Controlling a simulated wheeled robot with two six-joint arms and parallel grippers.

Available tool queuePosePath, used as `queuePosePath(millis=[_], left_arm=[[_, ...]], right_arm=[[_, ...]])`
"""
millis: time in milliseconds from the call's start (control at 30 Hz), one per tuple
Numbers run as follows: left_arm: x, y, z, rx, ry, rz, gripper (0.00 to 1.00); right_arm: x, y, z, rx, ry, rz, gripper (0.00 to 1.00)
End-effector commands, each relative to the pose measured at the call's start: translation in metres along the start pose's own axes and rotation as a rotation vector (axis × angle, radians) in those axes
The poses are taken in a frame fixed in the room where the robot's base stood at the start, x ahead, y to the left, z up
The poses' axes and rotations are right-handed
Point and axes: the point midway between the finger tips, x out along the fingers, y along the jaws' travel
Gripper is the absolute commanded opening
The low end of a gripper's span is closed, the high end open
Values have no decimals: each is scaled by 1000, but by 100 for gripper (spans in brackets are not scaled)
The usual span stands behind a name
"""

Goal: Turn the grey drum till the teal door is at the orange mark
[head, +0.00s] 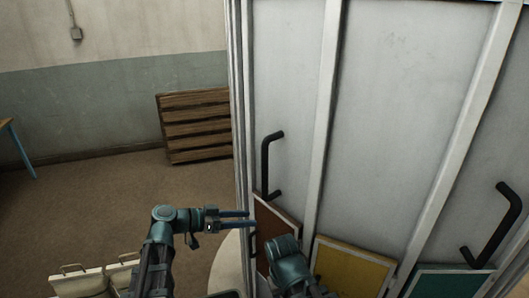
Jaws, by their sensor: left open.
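The grey drum (400,110) fills the right half of the head view, with upright ribs and black bar handles. Along its lower part are a brown door (278,222), a yellow door (352,268) and the teal door (455,284), which is at the lower right and cut by the frame's bottom edge. I see no orange mark. My left gripper (253,219) is open and empty, its fingers pointing right at the drum's left edge, beside the brown door. I cannot tell whether they touch it. My right arm shows in front of the brown door; its fingers do not show.
A black handle (266,165) stands above the brown door, and another handle (497,225) is above the teal door. A wooden slatted crate (195,127) stands by the back wall. The brown floor (100,195) between is clear.

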Motion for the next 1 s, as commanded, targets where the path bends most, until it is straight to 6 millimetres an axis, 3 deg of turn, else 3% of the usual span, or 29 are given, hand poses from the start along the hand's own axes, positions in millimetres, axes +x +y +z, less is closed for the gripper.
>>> queuePosePath(millis=[33, 200, 300, 467, 667, 1000], left_arm=[[-18, -8, -31, 38, 64, -22, 57], [-53, -25, -78, 146, 222, -79, 57], [-65, -30, -91, 181, 271, -102, 57], [-71, -32, -97, 201, 298, -114, 57], [-62, -33, -100, 201, 297, -112, 57], [0, -39, -119, 200, 296, -108, 57]], right_arm=[[-19, 2, 1, 1, 0, 0, 50], [-37, 3, 2, 2, 0, 0, 50], [-42, 4, 2, 2, 0, -1, 50], [-42, 4, 2, 2, 0, -1, 50], [-42, 4, 2, 2, 0, -1, 50], [-42, 4, 2, 2, 0, 0, 50]])
